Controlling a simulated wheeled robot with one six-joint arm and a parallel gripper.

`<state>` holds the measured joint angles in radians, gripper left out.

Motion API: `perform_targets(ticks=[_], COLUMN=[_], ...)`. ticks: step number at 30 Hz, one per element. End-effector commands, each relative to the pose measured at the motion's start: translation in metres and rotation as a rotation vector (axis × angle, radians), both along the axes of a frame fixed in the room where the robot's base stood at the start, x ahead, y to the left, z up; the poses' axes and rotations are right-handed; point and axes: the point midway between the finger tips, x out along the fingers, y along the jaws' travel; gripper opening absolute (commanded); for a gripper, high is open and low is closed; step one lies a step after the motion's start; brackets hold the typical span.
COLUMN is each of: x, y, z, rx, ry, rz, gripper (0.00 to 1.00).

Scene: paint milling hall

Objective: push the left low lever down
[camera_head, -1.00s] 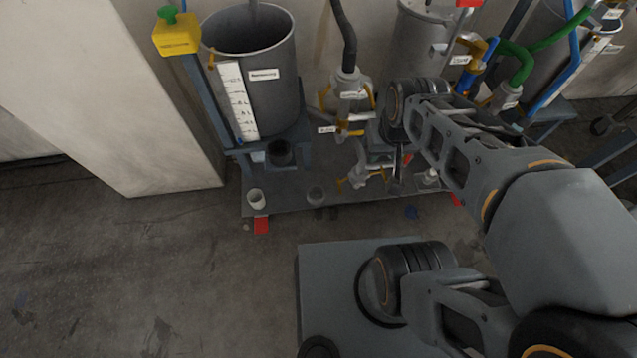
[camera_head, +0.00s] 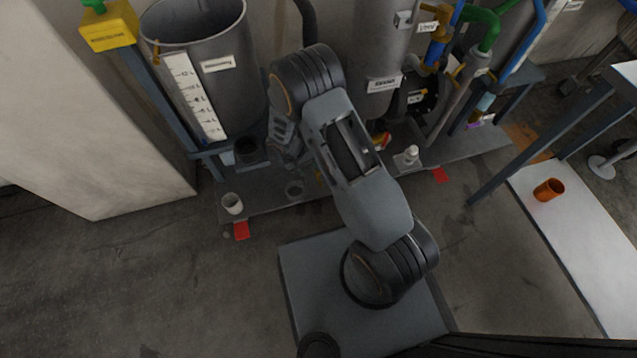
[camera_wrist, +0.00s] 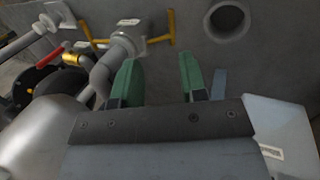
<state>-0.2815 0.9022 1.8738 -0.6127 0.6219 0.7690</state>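My gripper (camera_wrist: 158,66) has two green fingers, held apart with nothing between them. In the wrist view a grey valve body (camera_wrist: 122,48) lies just beyond the left finger. A yellow lever (camera_wrist: 160,40) sticks out on its right side, beyond the gap between the fingertips and apart from them. Another yellow lever (camera_wrist: 90,34) is on its left side. I cannot tell for sure which is the left low lever. In the head view my arm hides the gripper and the low levers.
A yellow box (camera_head: 108,27) is at upper left. Pipes and a second tank (camera_head: 378,50) stand right. The wrist view shows a red handle (camera_wrist: 47,53) and a round recess (camera_wrist: 227,20).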

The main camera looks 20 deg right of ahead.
Motion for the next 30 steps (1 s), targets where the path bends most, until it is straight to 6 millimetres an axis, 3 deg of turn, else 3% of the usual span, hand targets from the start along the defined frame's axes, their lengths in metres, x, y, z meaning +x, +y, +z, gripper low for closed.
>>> perform_targets(ticks=[1,8,21,30], x=[0.005,0.015,0.015,0.016], y=[0.002,0.004,-0.025,-0.04], z=[-0.013,-0.044,-0.121,-0.155], rx=[-0.004,-0.003,-0.003,-0.003], ry=[-0.02,-0.074,-0.077,-0.077], rz=[-0.01,-0.043,-0.047,-0.046], gripper=[0.39,0.39,0.39,0.39])
